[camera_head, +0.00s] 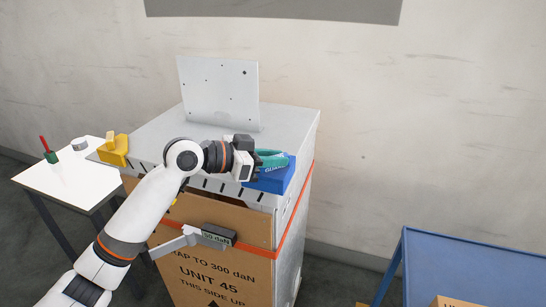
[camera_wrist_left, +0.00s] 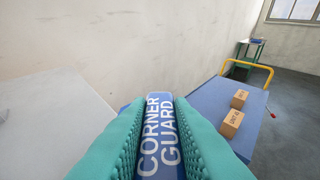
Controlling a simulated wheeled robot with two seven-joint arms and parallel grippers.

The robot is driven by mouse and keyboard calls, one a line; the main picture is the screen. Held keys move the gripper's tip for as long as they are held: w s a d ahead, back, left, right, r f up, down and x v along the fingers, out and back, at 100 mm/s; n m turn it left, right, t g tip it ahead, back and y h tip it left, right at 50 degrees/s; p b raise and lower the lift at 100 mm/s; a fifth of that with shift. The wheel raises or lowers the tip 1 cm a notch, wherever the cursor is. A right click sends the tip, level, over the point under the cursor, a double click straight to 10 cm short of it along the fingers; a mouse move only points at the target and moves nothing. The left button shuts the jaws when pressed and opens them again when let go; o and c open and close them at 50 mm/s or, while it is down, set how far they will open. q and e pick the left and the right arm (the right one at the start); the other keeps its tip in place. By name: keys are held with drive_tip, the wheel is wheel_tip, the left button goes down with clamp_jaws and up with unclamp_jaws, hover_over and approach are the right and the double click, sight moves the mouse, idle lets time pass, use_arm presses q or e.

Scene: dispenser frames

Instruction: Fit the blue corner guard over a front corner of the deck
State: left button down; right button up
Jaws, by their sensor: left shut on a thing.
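The blue corner guard (camera_head: 272,181) is at the front right corner of the grey deck (camera_head: 290,122), on top of the strapped carton. My left gripper (camera_head: 270,159) is shut on it, with teal fingers gripping its upper part. In the left wrist view the guard (camera_wrist_left: 160,135), lettered CORNER GUARD, stands between the two teal fingers, with the pale deck (camera_wrist_left: 45,125) to its left. Whether the guard rests on the corner or hovers just above it I cannot tell. The hand hides part of the deck's front edge. My right gripper is not in view.
An upright grey panel (camera_head: 218,92) stands at the deck's back. A yellow object (camera_head: 115,150) sits at its front left corner. A grey arm with a "50 daN" display (camera_head: 218,234) crosses the carton (camera_head: 205,275). A white table (camera_head: 75,182) stands left, a blue table (camera_head: 460,265) right.

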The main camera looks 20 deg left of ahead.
sight(268, 174)
use_arm(q)
drive_tip(key=shift+f+b, duration=1.15)
drive_tip(key=shift+f, duration=0.7)
drive_tip(key=shift+f, duration=0.2)
drive_tip(key=c, duration=1.2)
unclamp_jaws()
drive_tip(key=shift+s+a+r+b, duration=0.1)
drive_tip(key=shift+s+a+b, duration=0.25)
drive_tip(key=shift+a+b, duration=0.1)
drive_tip(key=b+v, duration=0.3)
drive_tip(key=v, duration=0.8)
drive_tip(key=shift+r, duration=0.1)
